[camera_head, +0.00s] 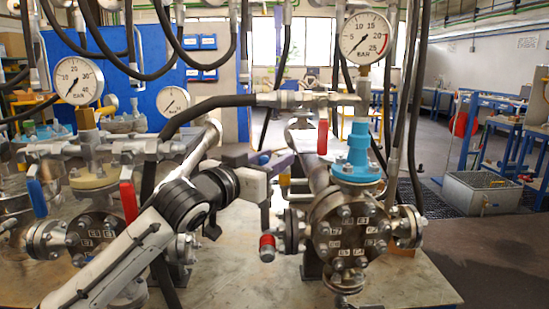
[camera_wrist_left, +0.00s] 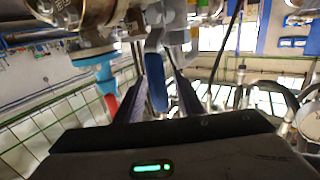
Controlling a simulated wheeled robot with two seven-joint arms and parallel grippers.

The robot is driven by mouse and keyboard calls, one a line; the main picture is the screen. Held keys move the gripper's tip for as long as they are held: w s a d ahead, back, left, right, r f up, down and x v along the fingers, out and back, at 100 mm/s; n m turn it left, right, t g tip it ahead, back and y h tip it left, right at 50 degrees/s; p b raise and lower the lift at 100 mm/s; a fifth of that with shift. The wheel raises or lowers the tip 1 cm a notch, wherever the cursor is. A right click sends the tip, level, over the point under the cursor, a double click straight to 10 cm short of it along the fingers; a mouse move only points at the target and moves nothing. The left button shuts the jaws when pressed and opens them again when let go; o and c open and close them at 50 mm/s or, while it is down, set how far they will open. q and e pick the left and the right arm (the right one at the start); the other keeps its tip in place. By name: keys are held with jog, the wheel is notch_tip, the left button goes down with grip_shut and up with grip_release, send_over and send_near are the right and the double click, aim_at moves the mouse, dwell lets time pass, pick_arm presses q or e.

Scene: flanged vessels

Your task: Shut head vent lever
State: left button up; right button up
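My left gripper (camera_head: 274,161) reaches in from the lower left, to the left of the right-hand vessel (camera_head: 350,232). In the left wrist view its two dark fingers (camera_wrist_left: 157,62) are apart, with a blue lever (camera_wrist_left: 157,82) in the gap between them. The lever hangs down from a metal valve body; I cannot tell whether either finger touches it. No label shows which lever is the head vent lever. My right gripper is out of view.
A red lever (camera_head: 323,137) hangs near the right-hand vessel's blue fitting (camera_head: 357,154). On the left vessel are a blue lever (camera_head: 37,197) and a red lever (camera_head: 129,201). Pressure gauges (camera_head: 365,38) and black hoses crowd the space above. Bare bench (camera_head: 235,276) lies between the vessels.

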pick_arm(q)
jog(key=shift+w+d, duration=0.25)
jog(key=shift+w, duration=0.05)
jog(key=shift+c, duration=0.3)
grip_shut()
